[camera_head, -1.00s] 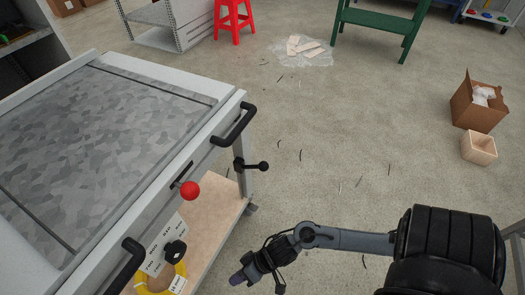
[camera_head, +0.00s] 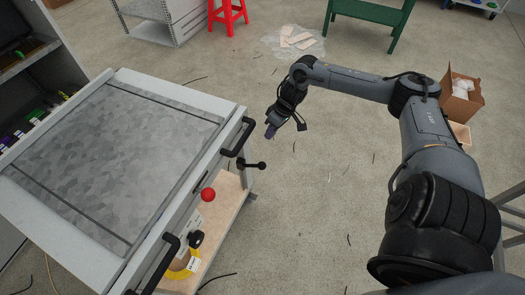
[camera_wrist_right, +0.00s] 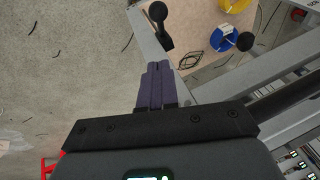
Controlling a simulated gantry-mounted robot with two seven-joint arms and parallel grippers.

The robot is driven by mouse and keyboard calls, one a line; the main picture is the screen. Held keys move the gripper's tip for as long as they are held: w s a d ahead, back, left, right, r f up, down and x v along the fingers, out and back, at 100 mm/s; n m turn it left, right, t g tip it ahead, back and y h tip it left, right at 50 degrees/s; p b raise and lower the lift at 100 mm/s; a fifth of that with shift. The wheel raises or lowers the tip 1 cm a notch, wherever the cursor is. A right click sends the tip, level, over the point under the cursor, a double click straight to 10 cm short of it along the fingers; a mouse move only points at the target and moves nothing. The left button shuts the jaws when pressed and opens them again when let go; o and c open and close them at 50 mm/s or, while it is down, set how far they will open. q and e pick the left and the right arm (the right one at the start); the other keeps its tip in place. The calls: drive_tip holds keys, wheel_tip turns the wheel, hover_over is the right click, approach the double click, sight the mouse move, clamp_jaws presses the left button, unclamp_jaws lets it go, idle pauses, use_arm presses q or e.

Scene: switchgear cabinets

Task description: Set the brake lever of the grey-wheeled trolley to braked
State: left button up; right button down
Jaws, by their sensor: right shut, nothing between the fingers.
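The trolley (camera_head: 232,114) stands at the left in the head view, with a grey mottled top and black handles on its near side. A black ball-ended lever (camera_head: 252,165) sticks out sideways at its right corner post; it also shows in the wrist view (camera_wrist_right: 160,22). A lever with a red ball (camera_head: 208,195) is on the same side. I cannot tell from these frames which one is the brake. My right gripper (camera_head: 270,132) is shut and empty, above and beyond the black lever, apart from it. In the wrist view its purple fingers (camera_wrist_right: 157,68) point toward the lever. The left gripper is out of view.
A black knob (camera_head: 196,238) and a yellow spool (camera_head: 180,268) are below the trolley's top. A red stool (camera_head: 228,14), green bench (camera_head: 370,14) and cardboard box (camera_head: 460,98) stand farther off. The floor right of the trolley is mostly clear, with thin scraps.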

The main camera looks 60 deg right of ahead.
drive_tip(key=shift+w+r, duration=0.3)
drive_tip(key=shift+r, duration=0.15)
drive_tip(key=shift+a, duration=0.1)
drive_tip(key=b, duration=0.7)
approach(254, 166)
drive_tip(key=f, duration=0.2)
drive_tip(key=shift+s+a+f+b, duration=0.1)
drive_tip(key=shift+f+b, duration=0.2)
